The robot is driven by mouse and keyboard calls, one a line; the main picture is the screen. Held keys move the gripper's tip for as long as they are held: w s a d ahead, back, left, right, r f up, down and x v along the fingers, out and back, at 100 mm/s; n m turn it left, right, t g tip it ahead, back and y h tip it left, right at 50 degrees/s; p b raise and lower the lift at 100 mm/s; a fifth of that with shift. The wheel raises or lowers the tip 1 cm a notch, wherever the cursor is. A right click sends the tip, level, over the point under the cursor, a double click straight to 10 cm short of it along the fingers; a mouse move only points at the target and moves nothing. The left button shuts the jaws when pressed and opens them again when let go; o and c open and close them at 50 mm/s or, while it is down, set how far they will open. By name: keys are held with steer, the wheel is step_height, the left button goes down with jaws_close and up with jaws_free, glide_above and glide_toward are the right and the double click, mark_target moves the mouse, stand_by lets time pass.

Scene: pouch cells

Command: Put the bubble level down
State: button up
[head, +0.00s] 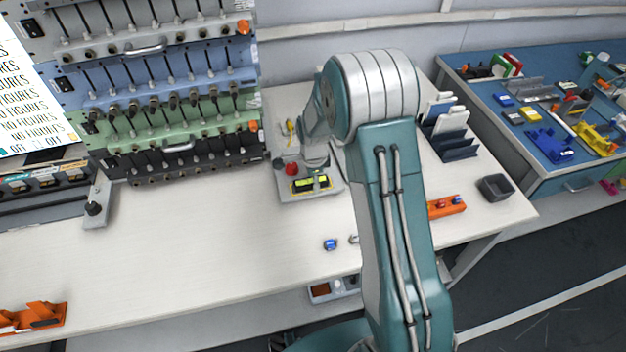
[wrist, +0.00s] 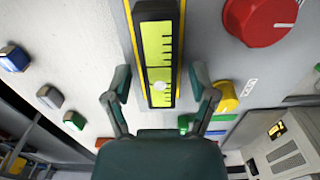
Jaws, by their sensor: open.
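The bubble level (head: 302,186) is a black bar with yellow-green windows. In the head view it appears to lie along the front of a grey panel box (head: 296,197), near a red knob (head: 291,169). The wrist view shows the level (wrist: 157,38) running up the picture, with dark scale marks and a pale round bubble. My gripper (wrist: 160,80) is open, with one finger on each side of the level's near end and visible gaps between. In the head view my arm hides the fingers.
A small blue part (head: 330,244) lies on the white table (head: 200,250) in front. An orange holder (head: 447,207) and dark bin (head: 495,188) stand right.

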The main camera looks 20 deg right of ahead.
steer(key=s+r+n+t, duration=0.1)
steer(key=s+r+n, duration=0.15)
steer(key=r, duration=0.75)
steer(key=s+r+n, duration=0.2)
steer(key=s+r, duration=0.1)
steer(key=r, duration=0.8)
steer(key=s+r+n+t, duration=0.1)
steer(key=s+r+n, duration=0.2)
steer(key=s, duration=0.4)
steer(key=s+r+n+t, duration=0.2)
steer(key=s+r+n, duration=0.1)
steer(key=s+n, duration=0.3)
steer(key=s+r+n+t, duration=0.1)
steer(key=s+r+n, duration=0.2)
steer(key=s, duration=0.6)
steer(key=shift+n+t, duration=0.3)
steer(key=shift+n, duration=0.45)
steer(key=shift+s, duration=0.1)
